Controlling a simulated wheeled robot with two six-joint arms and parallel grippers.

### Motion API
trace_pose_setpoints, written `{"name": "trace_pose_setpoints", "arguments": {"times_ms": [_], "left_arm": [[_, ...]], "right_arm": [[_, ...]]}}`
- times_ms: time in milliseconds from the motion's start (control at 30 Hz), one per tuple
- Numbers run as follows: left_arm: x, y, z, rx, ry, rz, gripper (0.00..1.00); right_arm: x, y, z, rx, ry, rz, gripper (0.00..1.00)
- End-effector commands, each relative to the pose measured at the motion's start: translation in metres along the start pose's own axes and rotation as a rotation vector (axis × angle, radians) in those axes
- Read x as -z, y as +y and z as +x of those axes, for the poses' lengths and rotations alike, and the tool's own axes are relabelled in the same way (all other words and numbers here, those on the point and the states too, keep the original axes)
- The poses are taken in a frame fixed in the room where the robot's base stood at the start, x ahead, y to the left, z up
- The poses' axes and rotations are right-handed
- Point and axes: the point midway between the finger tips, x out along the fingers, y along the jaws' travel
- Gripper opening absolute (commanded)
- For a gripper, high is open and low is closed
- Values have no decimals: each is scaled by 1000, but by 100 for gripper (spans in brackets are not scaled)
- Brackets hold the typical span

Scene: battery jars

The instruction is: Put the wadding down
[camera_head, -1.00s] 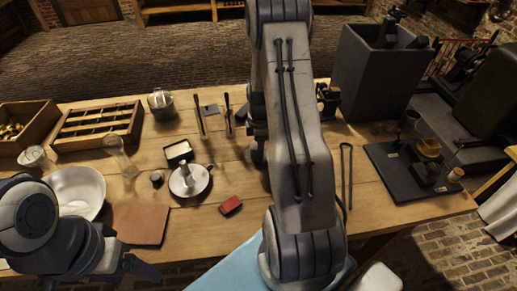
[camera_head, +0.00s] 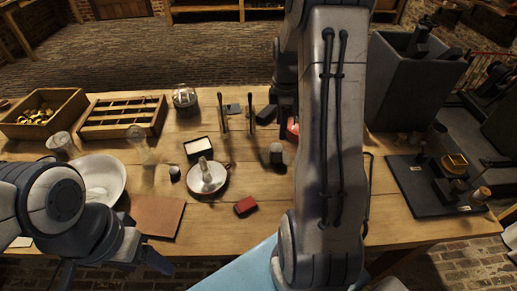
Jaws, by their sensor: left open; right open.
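I cannot tell for sure which thing is the wadding. A small dark tray with a pale filling (camera_head: 198,147) lies mid-table, behind a round metal dish with an upright knob (camera_head: 207,176). A small grey-topped cylinder (camera_head: 276,154) stands to their right. My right gripper (camera_head: 287,108) is open and points down at the back of the table, mostly dark and partly hidden by my forearm. A red thing (camera_head: 292,127) shows just below it; I cannot tell whether they touch. My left gripper (camera_head: 108,268) is open and empty at the front left edge.
At left are a box of brass pieces (camera_head: 42,112), a divided tray (camera_head: 122,117), a white bowl (camera_head: 103,178) and a brown mat (camera_head: 156,214). A grey bin (camera_head: 405,85) and dark board (camera_head: 430,190) are at right.

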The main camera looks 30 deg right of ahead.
Motion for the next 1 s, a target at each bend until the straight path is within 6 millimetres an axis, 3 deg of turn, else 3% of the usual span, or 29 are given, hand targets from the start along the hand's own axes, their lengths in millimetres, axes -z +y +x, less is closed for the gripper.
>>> {"name": "trace_pose_setpoints", "arguments": {"times_ms": [133, 200, 267, 367, 500, 633, 800, 900, 1000], "left_arm": [[0, 0, 0, 0, 0, 0, 73], [0, 0, 0, 0, 0, 0, 73], [0, 0, 0, 0, 0, 0, 73], [0, 0, 0, 0, 0, 0, 73], [0, 0, 0, 0, 0, 0, 73], [0, 0, 0, 0, 0, 0, 73], [0, 0, 0, 0, 0, 0, 73], [0, 0, 0, 0, 0, 0, 73], [0, 0, 0, 0, 0, 0, 73]], "right_arm": [[1, 0, -2, 1, 0, 0, 71], [11, -4, -4, -1, 1, 3, 71], [30, -12, -11, -4, 3, 10, 71], [82, -41, -26, -8, 11, 40, 71], [158, -117, -48, -6, 29, 115, 71], [198, -201, -62, 6, 45, 192, 71], [206, -296, -69, 33, 55, 289, 71], [199, -332, -69, 46, 56, 332, 71], [192, -351, -68, 54, 54, 361, 71]]}}
